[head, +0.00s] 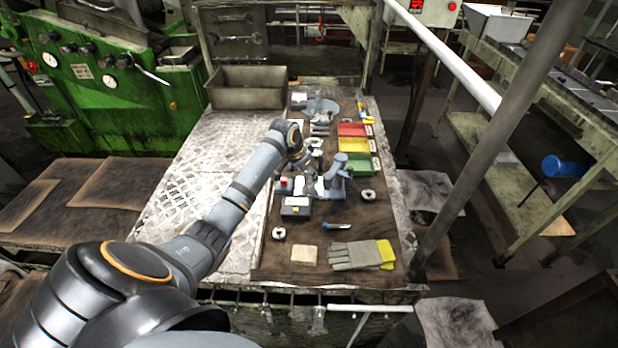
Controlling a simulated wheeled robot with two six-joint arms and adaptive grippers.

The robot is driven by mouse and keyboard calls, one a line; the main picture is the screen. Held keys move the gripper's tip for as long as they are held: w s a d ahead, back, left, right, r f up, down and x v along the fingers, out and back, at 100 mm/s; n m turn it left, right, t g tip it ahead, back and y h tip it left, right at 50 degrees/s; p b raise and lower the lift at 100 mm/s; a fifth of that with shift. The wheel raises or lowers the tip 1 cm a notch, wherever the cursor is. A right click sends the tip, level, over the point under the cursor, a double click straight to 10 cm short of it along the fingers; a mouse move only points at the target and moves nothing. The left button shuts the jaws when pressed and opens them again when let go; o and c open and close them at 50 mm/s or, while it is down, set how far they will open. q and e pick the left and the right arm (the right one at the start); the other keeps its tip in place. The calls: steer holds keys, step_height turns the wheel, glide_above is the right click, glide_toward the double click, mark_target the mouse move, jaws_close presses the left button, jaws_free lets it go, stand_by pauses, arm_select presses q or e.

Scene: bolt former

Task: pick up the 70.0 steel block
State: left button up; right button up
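My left arm reaches over the workbench from the lower left. Its gripper (311,178) points down above the middle of the brown mat, among small grey metal parts. The fingertips are too small and cluttered to tell whether they are open or shut, or whether they touch anything. No marking of 70.0 is readable, so I cannot tell for sure which piece is the steel block. A grey box-like piece (296,206) with a small yellow mark lies just in front of the gripper. A grey upright device (337,176) stands right beside the gripper. My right gripper is not in view.
Red (352,130), yellow (355,146) and green (361,164) bins stand on the right. Gloves (361,255), a tan block (303,254) and a blue-handled tool (336,226) lie in front. A metal tray (247,88) stands at the back left. A slanted post (490,150) rises beside the bench.

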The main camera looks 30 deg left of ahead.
arm_select(q)
jaws_close()
steer(key=shift+w+r, duration=0.1)
steer(key=shift+r+b, duration=0.25)
steer(key=shift+b, duration=0.1)
step_height(320, 180, up, 2)
steer(key=shift+r+b, duration=0.2)
steer(key=shift+b, duration=0.65)
steer(key=s+d+r+b, duration=0.2)
steer(key=s+d+r, duration=0.6)
steer(key=s+r, duration=0.2)
steer(key=shift+s, duration=0.8)
